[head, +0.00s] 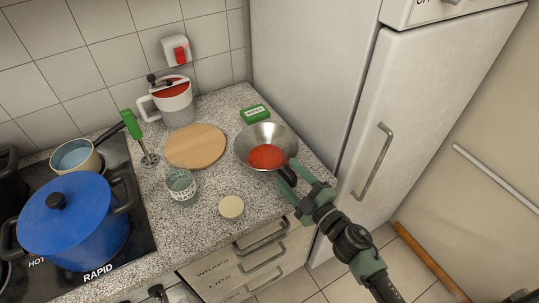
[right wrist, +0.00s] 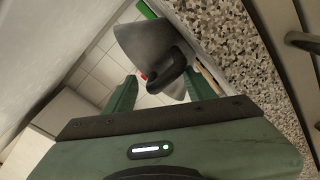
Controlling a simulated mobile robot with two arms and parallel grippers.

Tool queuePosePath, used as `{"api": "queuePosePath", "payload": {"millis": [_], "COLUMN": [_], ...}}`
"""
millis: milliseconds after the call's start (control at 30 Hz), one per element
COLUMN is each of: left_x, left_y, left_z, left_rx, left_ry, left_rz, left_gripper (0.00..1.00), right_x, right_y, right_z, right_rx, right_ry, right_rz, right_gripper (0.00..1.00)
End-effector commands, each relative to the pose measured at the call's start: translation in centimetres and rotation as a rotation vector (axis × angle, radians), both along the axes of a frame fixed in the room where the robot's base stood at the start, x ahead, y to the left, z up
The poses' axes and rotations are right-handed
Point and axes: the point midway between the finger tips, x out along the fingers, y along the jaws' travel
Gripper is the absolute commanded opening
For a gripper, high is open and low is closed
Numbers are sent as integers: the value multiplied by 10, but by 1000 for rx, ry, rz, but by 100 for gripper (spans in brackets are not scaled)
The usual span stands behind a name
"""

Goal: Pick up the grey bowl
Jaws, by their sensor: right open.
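The grey bowl (head: 247,143) is metal with red contents and a dark handle (head: 286,176) on its near right side. It stands on the speckled counter near the fridge. My right gripper (head: 297,180) is at the handle, coming from the lower right. In the right wrist view the bowl (right wrist: 148,40) appears ahead of the gripper (right wrist: 163,84). There the dark handle lies between the two open green fingers in the picture. I cannot tell whether either finger touches it. My left gripper is not in view.
A green box (head: 255,113) is behind the bowl, and a round wooden board (head: 195,146) is to its left. A glass (head: 181,186) and a small round lid (head: 231,207) stand nearer. The fridge (head: 310,75) is close on the right. A blue pot (head: 75,215) is on the stove.

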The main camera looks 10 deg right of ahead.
Motion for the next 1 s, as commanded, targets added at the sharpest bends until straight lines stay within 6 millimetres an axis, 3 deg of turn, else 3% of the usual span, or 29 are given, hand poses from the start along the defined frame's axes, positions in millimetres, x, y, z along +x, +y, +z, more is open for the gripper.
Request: {"api": "queuePosePath", "payload": {"millis": [67, 233, 267, 767, 867, 1000], "left_x": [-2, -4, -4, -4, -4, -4], "left_y": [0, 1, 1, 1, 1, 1], "left_z": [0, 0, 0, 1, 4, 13], "left_rx": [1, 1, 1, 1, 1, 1], "left_ry": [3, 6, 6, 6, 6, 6], "left_rz": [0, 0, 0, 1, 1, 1], "left_gripper": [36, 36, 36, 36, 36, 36], "right_x": [0, 0, 0, -1, -1, -1], "right_y": [0, 0, 0, 0, 0, 0], "right_z": [0, 0, 0, 0, 7, 32], "right_rx": [0, 0, 0, -3, -4, -6], "right_ry": [0, 0, 0, 5, 4, 1], "right_rz": [0, 0, 0, 0, 3, 4], "right_gripper": [50, 2, 0, 0, 0, 0]}}
